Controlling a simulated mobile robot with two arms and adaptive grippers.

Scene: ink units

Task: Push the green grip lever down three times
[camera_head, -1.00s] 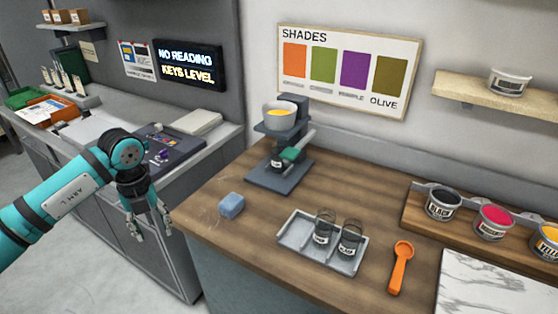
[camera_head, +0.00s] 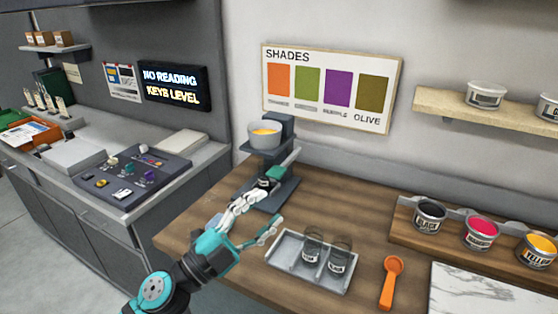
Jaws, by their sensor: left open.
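The green grip lever (camera_head: 283,161) sticks out from the front right of a dark dispenser stand (camera_head: 277,131) on the wooden counter. A grey cup with yellow contents (camera_head: 264,136) sits on top of the stand. My left gripper (camera_head: 267,208) is open and empty, low over the counter in front of the stand, below the lever in the picture. One finger reaches up close to the stand's base; the other points toward the tray. I cannot tell whether the near finger touches the base. The lower part of the lever area is partly hidden by the fingers. My right gripper is not in view.
A metal tray (camera_head: 276,259) with two dark-labelled glass jars (camera_head: 313,247) lies just right of my gripper. An orange scoop (camera_head: 391,283) and a rack of ink tubs (camera_head: 481,232) are farther right. A control panel (camera_head: 132,177) stands on the left bench.

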